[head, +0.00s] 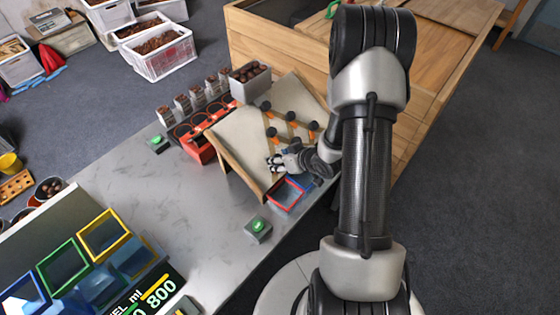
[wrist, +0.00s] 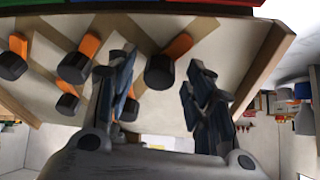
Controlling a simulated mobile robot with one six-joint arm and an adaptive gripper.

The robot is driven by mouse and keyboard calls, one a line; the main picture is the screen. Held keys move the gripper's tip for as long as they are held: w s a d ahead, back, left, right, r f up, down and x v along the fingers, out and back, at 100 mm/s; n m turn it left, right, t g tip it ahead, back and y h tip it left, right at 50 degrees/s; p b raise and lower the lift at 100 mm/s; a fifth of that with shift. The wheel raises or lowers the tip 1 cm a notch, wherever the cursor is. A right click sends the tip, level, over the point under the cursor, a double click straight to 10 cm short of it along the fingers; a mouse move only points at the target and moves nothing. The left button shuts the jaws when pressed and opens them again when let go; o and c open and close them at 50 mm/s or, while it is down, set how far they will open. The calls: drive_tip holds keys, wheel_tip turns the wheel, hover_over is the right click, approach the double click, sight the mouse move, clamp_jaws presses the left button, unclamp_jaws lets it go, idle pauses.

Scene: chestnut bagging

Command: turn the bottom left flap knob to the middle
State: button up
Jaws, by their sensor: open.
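A tilted pale board (head: 240,135) with wooden edges stands on the grey table and carries several black knobs with orange flaps. In the wrist view, one black knob (wrist: 159,74) lies between my two fingers, with its orange flap (wrist: 180,45) slanting up to the right; it seems to be the bottom left knob. My gripper (head: 271,164) is open over the lower part of the board, near the red-rimmed bin, and its fingers (wrist: 160,82) stand on either side of that knob with gaps visible. Contact cannot be told. In the head view my gripper hides this knob.
Other knobs (wrist: 72,68) with orange flaps sit to the left in the wrist view. A red-rimmed bin (head: 285,208) stands below the board. A green button box (head: 258,230) stands nearby. The middle of the table is clear.

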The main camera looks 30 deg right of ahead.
drive_tip(key=shift+w+f, duration=0.15)
drive_tip(key=shift+f, duration=0.05)
drive_tip(key=shift+c, duration=0.6)
drive_tip(key=c, duration=1)
